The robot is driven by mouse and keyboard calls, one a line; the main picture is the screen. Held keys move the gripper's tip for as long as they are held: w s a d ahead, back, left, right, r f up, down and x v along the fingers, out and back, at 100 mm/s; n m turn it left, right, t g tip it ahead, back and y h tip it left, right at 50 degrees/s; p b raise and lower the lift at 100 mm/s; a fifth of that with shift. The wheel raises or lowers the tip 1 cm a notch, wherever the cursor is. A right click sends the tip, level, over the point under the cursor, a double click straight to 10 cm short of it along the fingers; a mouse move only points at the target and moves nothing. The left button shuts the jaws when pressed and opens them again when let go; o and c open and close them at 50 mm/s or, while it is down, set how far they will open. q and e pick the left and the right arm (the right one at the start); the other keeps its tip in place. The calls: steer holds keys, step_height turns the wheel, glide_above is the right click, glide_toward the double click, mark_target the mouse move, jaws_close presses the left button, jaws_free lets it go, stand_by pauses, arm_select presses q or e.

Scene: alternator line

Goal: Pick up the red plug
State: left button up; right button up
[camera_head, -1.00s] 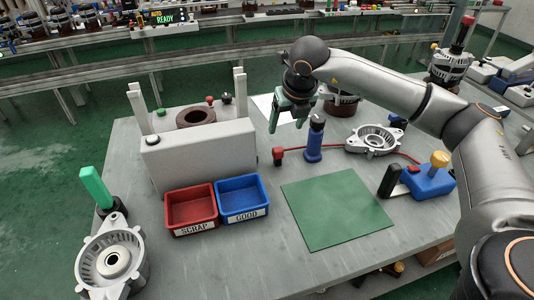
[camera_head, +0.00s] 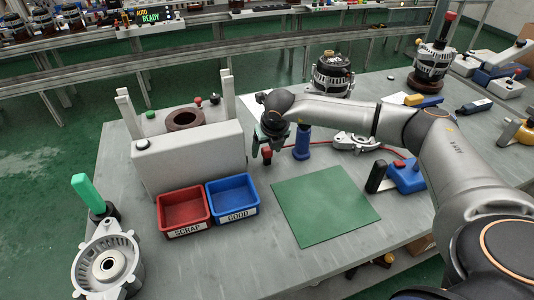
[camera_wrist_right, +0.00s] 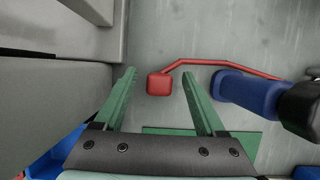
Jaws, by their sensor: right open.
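The red plug (camera_wrist_right: 159,84) shows in the right wrist view as a small red block on the grey table, joined to a red cable. It lies ahead of and between the two green fingers of my right gripper (camera_wrist_right: 158,100), which are spread apart and empty. In the head view the red plug (camera_head: 266,154) stands close by my right gripper (camera_head: 262,152), just right of the grey box, partly covered by the gripper. The red cable (camera_wrist_right: 215,62) runs right, behind a blue tool with a black end (camera_wrist_right: 245,92). My left gripper is out of view.
The grey box (camera_head: 190,160) stands close left of the right gripper. The blue tool (camera_head: 302,143) stands upright close on the right. Red SCRAP (camera_head: 183,230) and blue GOOD (camera_head: 234,212) bins and a green mat (camera_head: 325,206) lie nearer. A metal housing (camera_head: 352,142) is behind.

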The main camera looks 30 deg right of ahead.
steer(key=shift+c, duration=0.2)
jaws_close()
stand_by(0.3)
